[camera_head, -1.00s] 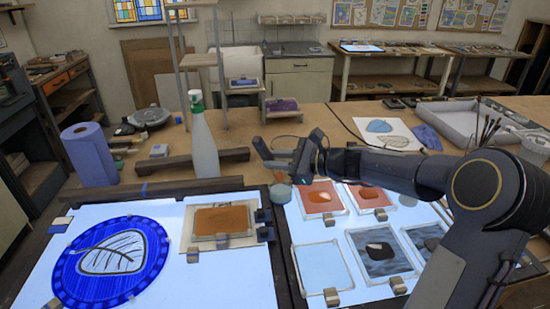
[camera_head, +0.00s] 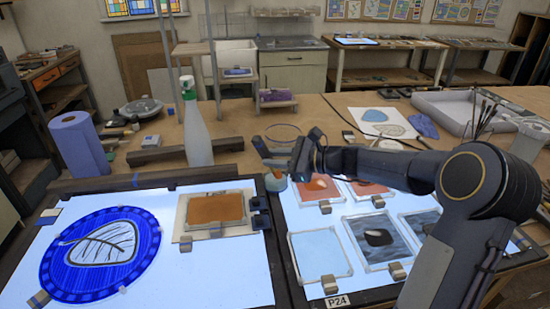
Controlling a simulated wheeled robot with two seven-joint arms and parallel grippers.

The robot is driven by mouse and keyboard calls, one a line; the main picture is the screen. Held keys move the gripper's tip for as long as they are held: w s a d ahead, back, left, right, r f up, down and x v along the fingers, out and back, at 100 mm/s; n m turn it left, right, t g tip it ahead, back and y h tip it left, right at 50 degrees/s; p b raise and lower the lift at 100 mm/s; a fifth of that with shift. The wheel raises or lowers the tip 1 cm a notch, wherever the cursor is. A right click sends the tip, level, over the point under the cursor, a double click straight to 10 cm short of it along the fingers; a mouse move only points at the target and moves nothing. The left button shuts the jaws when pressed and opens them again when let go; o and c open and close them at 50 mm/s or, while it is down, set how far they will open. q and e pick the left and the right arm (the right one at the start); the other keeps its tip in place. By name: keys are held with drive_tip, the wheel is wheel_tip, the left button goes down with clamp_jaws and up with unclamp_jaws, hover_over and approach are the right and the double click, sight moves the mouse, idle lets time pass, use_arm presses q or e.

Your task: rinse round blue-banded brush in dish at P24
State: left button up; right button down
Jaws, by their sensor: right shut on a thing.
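My right gripper (camera_head: 274,156) reaches in from the right and hangs above the back edge of the light tables. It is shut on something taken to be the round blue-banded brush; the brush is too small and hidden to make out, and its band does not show. A small round pale-blue dish (camera_head: 275,183) stands just below the fingers, between the two light tables. I cannot tell whether anything touches the dish. The P24 label (camera_head: 337,300) is on the front edge of the right light table. My left gripper is out of view.
The left light table holds a blue leaf disc (camera_head: 90,274) and an orange pane (camera_head: 217,208). Several framed panes, including a pale blue one (camera_head: 319,253), lie on the right. A spray bottle (camera_head: 197,135) and wooden bar (camera_head: 160,154) stand behind. A brush pot (camera_head: 480,126) is at right.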

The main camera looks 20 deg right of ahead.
idle(0.4)
drive_tip(key=shift+w+a, duration=0.1)
drive_tip(key=shift+w, duration=0.2)
drive_tip(key=shift+s+d, duration=0.2)
drive_tip(key=shift+s, duration=0.45)
drive_tip(key=shift+w+a, duration=0.2)
drive_tip(key=shift+w, duration=0.5)
drive_tip(key=shift+s+d, duration=0.2)
drive_tip(key=shift+s, duration=0.5)
drive_tip(key=shift+w+a, duration=0.2)
drive_tip(key=shift+w, duration=0.5)
drive_tip(key=shift+s+d, duration=0.2)
drive_tip(key=shift+s, duration=0.5)
drive_tip(key=shift+w+a, duration=0.2)
drive_tip(key=shift+w, duration=0.5)
drive_tip(key=shift+s+d, duration=0.1)
drive_tip(key=shift+s, duration=0.25)
